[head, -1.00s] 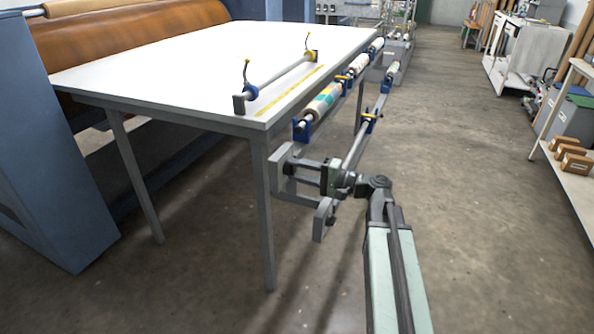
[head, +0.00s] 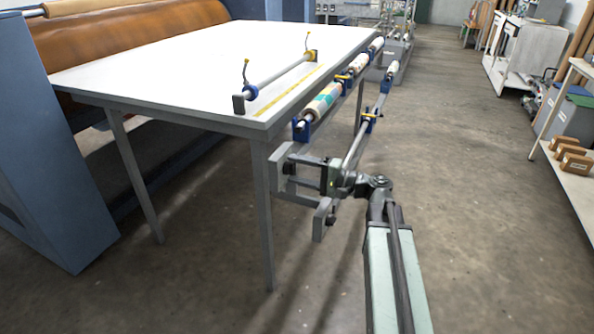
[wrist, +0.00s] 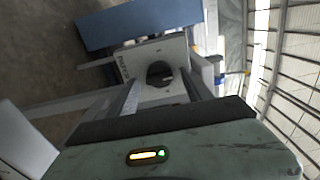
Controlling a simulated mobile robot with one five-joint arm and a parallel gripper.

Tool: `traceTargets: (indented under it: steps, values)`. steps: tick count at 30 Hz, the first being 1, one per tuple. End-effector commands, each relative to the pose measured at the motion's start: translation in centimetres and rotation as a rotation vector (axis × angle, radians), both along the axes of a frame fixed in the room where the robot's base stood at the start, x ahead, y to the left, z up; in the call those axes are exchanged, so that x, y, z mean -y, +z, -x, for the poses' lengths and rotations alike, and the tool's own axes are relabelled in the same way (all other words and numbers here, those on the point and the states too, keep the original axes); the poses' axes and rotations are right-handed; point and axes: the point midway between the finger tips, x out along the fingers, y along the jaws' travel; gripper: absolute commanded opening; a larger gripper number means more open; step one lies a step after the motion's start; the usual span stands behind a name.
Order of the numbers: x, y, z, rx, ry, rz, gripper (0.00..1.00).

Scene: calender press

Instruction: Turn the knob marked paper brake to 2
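In the wrist view a dark round knob (wrist: 160,74) sits on a pale grey plate (wrist: 152,52). Small dark lettering runs along the plate's left edge, too small to read surely. My gripper (wrist: 161,79) is open, with one finger on each side of the knob. Gaps seem to show between fingers and knob; contact is not clear. In the head view my gripper (head: 296,172) points left at a grey plate below the table's near right corner. The knob's pointer and scale cannot be made out.
A white-topped table (head: 190,80) with grey legs stands left of my arm. Rollers on blue brackets (head: 302,130) run along its right side. Another grey plate (head: 320,220) with a dark part hangs just below my gripper.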

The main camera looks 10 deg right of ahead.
Motion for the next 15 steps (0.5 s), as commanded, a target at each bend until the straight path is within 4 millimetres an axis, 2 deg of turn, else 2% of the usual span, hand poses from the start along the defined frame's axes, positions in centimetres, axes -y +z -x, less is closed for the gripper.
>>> traceTargets:
  steps: [4,12,15]
  values:
    - [1.3,0.0,0.9,0.000,-0.003,0.000,0.59]
    - [5.4,0.0,3.9,0.000,-0.003,0.000,0.59]
    - [6.1,0.0,4.4,0.000,-0.001,0.000,0.59]
